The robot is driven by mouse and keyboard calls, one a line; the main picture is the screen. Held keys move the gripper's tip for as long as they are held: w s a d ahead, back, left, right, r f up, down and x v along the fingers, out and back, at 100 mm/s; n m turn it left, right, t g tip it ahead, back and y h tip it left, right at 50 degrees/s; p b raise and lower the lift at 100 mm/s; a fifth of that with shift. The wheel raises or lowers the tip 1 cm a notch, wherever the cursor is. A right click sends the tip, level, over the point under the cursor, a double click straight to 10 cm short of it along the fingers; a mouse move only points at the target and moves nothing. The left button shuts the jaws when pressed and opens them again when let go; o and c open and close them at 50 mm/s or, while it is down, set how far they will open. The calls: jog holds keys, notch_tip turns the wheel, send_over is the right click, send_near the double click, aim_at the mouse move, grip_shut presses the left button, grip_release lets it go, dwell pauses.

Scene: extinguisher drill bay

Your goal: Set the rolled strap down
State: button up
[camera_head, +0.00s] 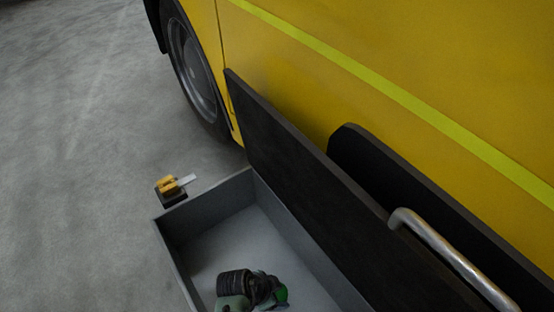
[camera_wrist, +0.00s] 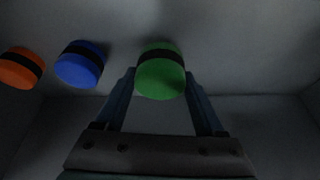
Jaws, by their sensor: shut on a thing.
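A green rolled strap (camera_wrist: 161,78) with a black band sits between the two fingers of my gripper (camera_wrist: 159,74) in the wrist view. My gripper is shut on it. In the head view, my gripper (camera_head: 272,291) is inside the open grey drawer (camera_head: 205,203), low in the picture, and a bit of the green strap (camera_head: 282,294) shows at its tip. I cannot tell whether the strap touches the drawer floor. A blue rolled strap (camera_wrist: 79,68) and an orange one (camera_wrist: 20,69) lie to its left in the wrist view.
The drawer's dark front panel (camera_head: 300,185) with a metal handle (camera_head: 450,260) rises along its right side, beside a yellow vehicle (camera_head: 400,60). A small yellow and black object (camera_head: 170,188) stands by the drawer's far corner. Drawer floor beyond my gripper is bare.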

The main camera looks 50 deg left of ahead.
jog(key=shift+f+b, duration=0.3)
jog(key=shift+f, duration=0.75)
jog(key=shift+f, duration=0.2)
jog(key=o, duration=1.6)
jog(key=shift+r, duration=0.1)
jog(key=p+v, duration=0.7)
jog(key=v, duration=0.5)
jog(key=shift+s, duration=0.1)
jog(key=shift+r, duration=0.1)
